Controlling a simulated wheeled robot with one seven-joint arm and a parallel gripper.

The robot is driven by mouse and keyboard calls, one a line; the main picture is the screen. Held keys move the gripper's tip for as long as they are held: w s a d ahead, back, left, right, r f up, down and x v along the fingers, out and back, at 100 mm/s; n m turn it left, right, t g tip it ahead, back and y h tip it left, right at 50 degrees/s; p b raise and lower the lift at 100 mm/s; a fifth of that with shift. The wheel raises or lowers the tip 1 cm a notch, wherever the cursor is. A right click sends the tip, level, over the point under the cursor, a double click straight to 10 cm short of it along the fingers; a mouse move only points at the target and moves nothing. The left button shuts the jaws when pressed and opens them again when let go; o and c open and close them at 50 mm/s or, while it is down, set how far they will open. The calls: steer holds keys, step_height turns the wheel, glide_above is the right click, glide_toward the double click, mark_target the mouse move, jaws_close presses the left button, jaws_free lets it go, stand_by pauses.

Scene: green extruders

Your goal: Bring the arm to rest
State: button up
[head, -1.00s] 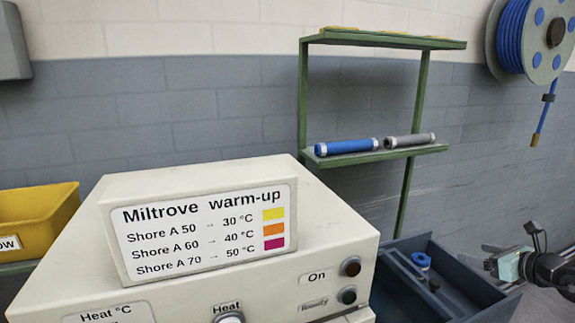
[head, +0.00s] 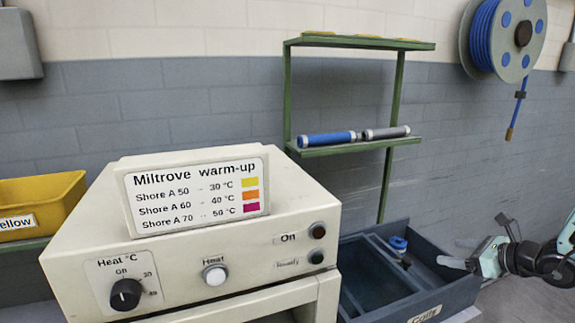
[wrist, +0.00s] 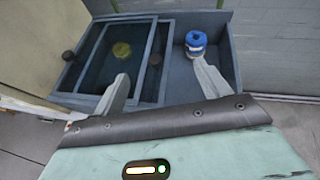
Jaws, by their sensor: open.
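My gripper (head: 458,258) is at the right in the head view, level with the right end of a dark blue-grey bin (head: 440,289). In the wrist view its two pale fingers (wrist: 160,88) are spread apart with nothing between them. They extend over the near side of the same bin (wrist: 232,50). Whether the fingers touch the bin is hard to tell. A blue-and-white round piece (wrist: 196,44) sits in the bin's right compartment, beyond the right finger; it also shows in the head view (head: 398,244).
A cream warm-up machine (head: 205,255) with a knob and label stands left of the bin. A green shelf (head: 355,148) holds a blue tube (head: 327,139) and a grey tube (head: 385,133). A yellow bin (head: 45,200) is at left; a blue hose reel (head: 490,38) hangs top right.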

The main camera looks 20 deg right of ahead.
steer(key=s+a+r+n+g+h, duration=0.1)
steer(key=s+a+r+n+g, duration=0.15)
steer(key=a+n, duration=0.7)
steer(key=s+a+r+n+g+h, duration=0.2)
steer(key=a+r+n+g, duration=0.15)
steer(key=a+n, duration=0.6)
steer(key=s+a+r+n+g+h, duration=0.15)
steer(key=s+a+n+g, duration=0.35)
steer(key=n, duration=0.8)
steer(key=s+a+f+n+b, duration=0.3)
steer(key=s+a+b, duration=0.2)
steer(key=a, duration=0.4)
steer(key=s+a+f+n+g+y+b, duration=0.1)
steer(key=s+a+f+n+b, duration=0.3)
steer(key=a, duration=0.5)
steer(key=shift+s+a+f+b, duration=0.3)
steer(key=shift+s+b, duration=0.2)
steer(key=shift+s, duration=0.5)
